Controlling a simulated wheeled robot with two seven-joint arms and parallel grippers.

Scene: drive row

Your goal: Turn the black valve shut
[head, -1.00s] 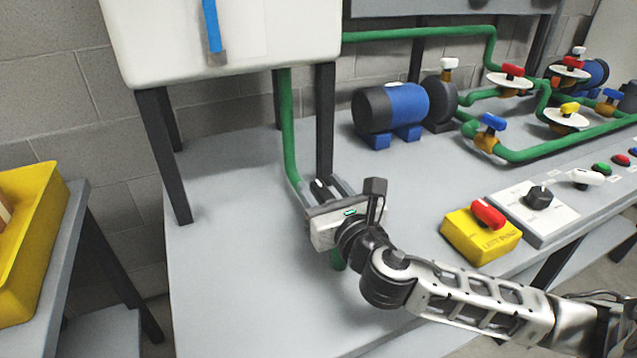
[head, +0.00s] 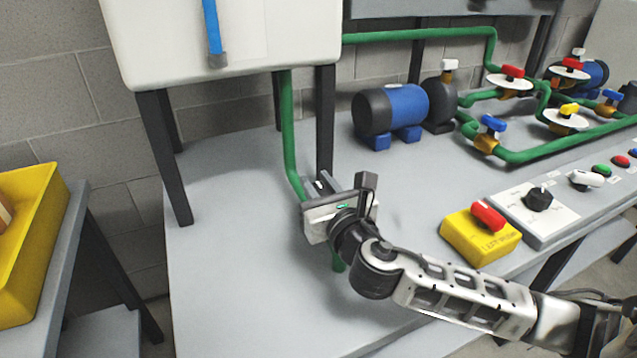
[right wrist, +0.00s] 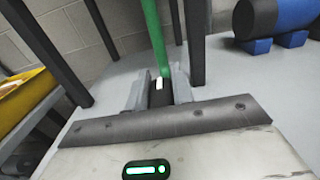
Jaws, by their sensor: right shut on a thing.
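The black valve's handle (right wrist: 160,97), with a white mark on its end, is between the two fingers of my right gripper (right wrist: 158,90) in the right wrist view. The right gripper also shows in the head view (head: 322,185), at the green pipe below the white tank. Its fingers are shut on the black handle. The gripper body hides most of the valve, and in the head view the handle is mostly hidden. The green pipe (head: 289,140) comes down from the tank to the valve and shows again below the gripper. My left gripper is not in view.
The white tank (head: 285,45) stands on dark legs above the valve; one leg (head: 325,120) is close behind the gripper. A blue pump (head: 392,108) and green pipes with coloured valves are at right. A yellow box (head: 480,238) with a red knob sits at the bench's front.

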